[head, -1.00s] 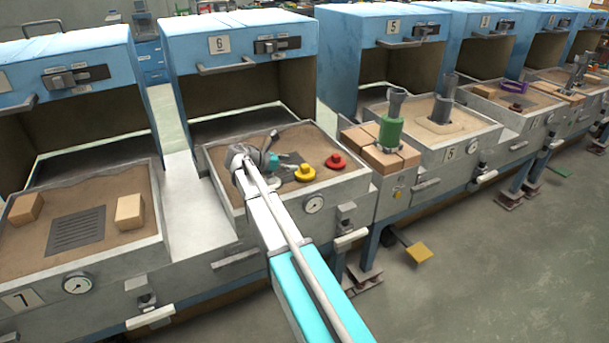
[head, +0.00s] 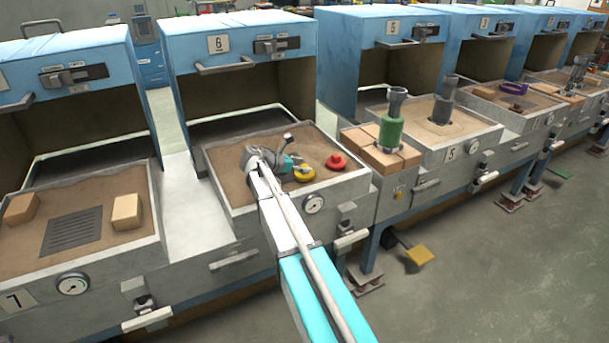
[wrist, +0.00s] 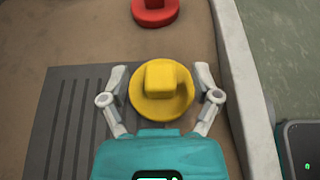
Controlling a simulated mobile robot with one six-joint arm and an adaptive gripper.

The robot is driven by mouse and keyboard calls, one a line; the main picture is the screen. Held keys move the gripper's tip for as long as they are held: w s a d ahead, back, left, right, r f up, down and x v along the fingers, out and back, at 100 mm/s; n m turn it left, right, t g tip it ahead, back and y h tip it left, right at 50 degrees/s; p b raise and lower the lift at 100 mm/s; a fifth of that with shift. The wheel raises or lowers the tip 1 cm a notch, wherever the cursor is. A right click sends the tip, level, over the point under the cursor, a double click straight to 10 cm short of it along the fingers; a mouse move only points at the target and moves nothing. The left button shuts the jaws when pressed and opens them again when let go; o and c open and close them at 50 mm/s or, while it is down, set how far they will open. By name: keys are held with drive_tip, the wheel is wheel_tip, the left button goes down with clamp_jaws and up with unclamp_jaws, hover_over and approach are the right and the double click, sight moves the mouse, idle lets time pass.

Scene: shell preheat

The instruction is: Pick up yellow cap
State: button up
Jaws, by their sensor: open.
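The yellow cap (wrist: 160,100) is a round disc with a raised square knob.
A red cap (head: 336,162) lies just beyond the yellow one; it also shows in the wrist view (wrist: 155,10). A dark slotted grate (wrist: 72,115) lies left of the cap. The tray wall (wrist: 240,80) runs close on the right. Sand at the back is clear.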

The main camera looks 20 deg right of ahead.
drive_tip(key=shift+c, duration=0.3)
clamp_jaws()
idle(0.3)
drive_tip(key=shift+r, duration=0.2)
wheel_tip(320, 180, up, 2)
drive_tip(key=p, duration=0.2)
drive_tip(key=shift+r+p, duration=0.15)
drive_tip(key=shift+p, duration=0.2)
drive_tip(key=s+d+r+p, duration=0.4)
drive_tip(key=s+r+p, duration=0.6)
drive_tip(key=s, duration=0.3)
drive_tip(key=shift+s+d+r, duration=0.15)
drive_tip(key=shift+d, duration=0.05)
